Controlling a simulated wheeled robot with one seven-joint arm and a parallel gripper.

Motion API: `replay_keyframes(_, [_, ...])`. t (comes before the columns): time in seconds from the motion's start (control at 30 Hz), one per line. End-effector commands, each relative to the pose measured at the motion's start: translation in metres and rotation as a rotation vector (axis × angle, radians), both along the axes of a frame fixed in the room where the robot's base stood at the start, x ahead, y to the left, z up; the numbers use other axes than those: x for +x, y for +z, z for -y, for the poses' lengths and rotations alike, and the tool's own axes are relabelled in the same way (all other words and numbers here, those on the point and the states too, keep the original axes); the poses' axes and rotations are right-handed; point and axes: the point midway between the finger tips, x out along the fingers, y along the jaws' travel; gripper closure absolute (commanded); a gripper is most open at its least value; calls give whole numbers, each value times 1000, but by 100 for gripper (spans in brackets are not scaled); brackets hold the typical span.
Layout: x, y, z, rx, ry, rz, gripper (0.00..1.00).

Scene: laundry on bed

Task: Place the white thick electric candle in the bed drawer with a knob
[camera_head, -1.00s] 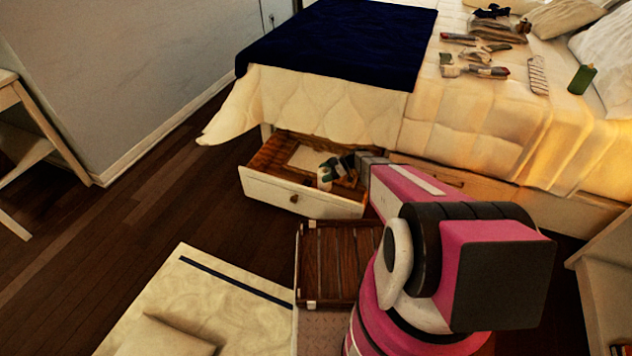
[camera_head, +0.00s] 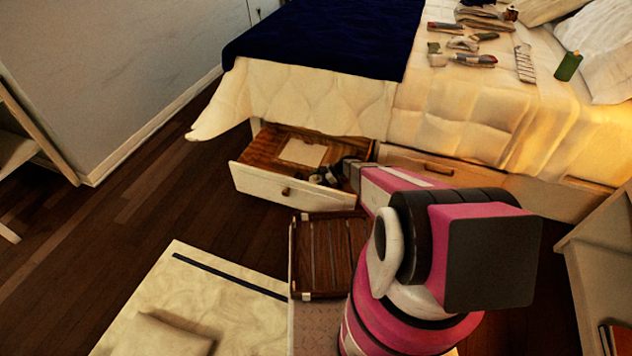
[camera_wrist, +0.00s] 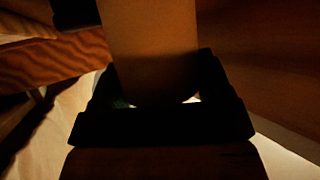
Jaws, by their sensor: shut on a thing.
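The bed drawer with a knob (camera_head: 250,185) is pulled open under the foot of the bed. Its round knob (camera_head: 285,191) is on the front panel. My gripper (camera_head: 326,178) is low inside the drawer's right part, close behind the front panel. It is shut on the white thick electric candle (camera_head: 315,179), which shows only as a small pale patch in the head view. In the wrist view the candle (camera_wrist: 150,45) is a large shaded cylinder between the dark fingers (camera_wrist: 158,105). I cannot tell whether the candle touches the drawer floor.
A flat pale item (camera_head: 302,152) lies in the drawer. A second drawer (camera_head: 440,168) to the right is closed. A slatted wooden piece (camera_head: 330,255) stands before the open drawer. Several items and a green candle (camera_head: 568,66) lie on the bed (camera_head: 480,110).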

Motion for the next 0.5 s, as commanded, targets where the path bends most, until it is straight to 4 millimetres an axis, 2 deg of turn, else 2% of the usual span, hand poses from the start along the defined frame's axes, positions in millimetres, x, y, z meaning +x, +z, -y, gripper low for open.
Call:
replay_keyframes(0.2, [0, -2, 0, 1, 0, 0, 56])
replay_keyframes(0.23, [0, -2, 0, 0, 0, 0, 19])
replay_keyframes(0.3, [0, -2, 0, 0, 0, 0, 3])
replay_keyframes(0.5, [0, -2, 0, 0, 0, 0, 3])
